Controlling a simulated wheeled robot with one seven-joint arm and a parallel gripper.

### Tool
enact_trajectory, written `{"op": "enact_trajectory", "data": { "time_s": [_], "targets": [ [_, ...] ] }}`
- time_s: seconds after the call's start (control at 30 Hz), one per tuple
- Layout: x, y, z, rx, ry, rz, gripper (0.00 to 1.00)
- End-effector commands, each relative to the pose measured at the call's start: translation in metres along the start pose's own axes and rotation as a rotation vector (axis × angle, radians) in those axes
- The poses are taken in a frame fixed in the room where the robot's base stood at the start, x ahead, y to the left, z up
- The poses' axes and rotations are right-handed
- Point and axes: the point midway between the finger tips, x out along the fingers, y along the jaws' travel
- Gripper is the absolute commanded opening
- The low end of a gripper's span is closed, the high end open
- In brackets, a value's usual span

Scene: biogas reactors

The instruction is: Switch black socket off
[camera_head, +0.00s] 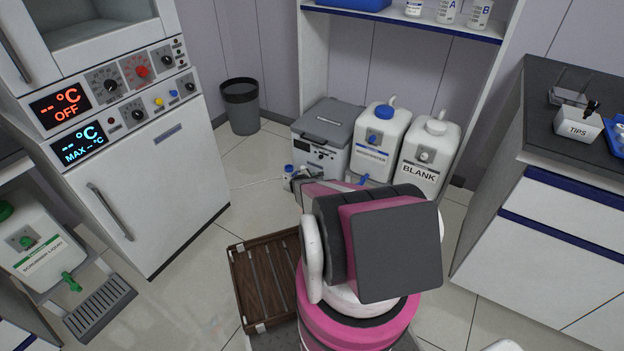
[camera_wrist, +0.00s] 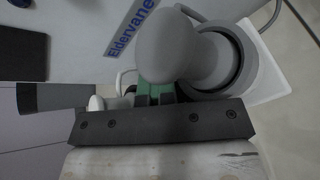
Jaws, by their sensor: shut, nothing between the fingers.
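In the wrist view, my gripper (camera_wrist: 155,92) is shut, with green pads close together above its dark crossbar. A grey rounded part (camera_wrist: 168,48) covers the area just beyond the fingertips, so contact cannot be told. It adjoins a grey round ring-like part (camera_wrist: 245,58) on a white plate (camera_wrist: 268,85). I cannot tell whether this is the black socket; no clearly black socket or switch position shows. In the head view, my arm hides much of the area by the grey box (camera_head: 322,140).
A white panel labelled Eldervane (camera_wrist: 131,27) lies behind the grey parts. A grey cable (camera_wrist: 268,14) runs at upper right. The blue-capped canister (camera_head: 380,140) and BLANK canister (camera_head: 426,155) stand beside the grey box. A brown slatted rack (camera_head: 265,280) is lower left of my arm.

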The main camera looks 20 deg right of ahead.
Motion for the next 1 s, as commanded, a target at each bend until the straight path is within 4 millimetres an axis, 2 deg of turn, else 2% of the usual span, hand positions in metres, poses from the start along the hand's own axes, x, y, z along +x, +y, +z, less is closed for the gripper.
{"op": "enact_trajectory", "data": {
  "time_s": [0.03,0.27,0.77,1.0],
  "targets": [
    [0.0065,-0.0100,-0.0066,0.014,0.010,-0.015,0.00],
    [0.0094,-0.0133,-0.0088,0.014,0.010,-0.016,0.00],
    [0.0131,-0.0147,-0.0091,0.017,0.009,-0.018,0.00],
    [0.0063,-0.0127,-0.0043,0.017,0.008,-0.018,0.00]
  ]
}}
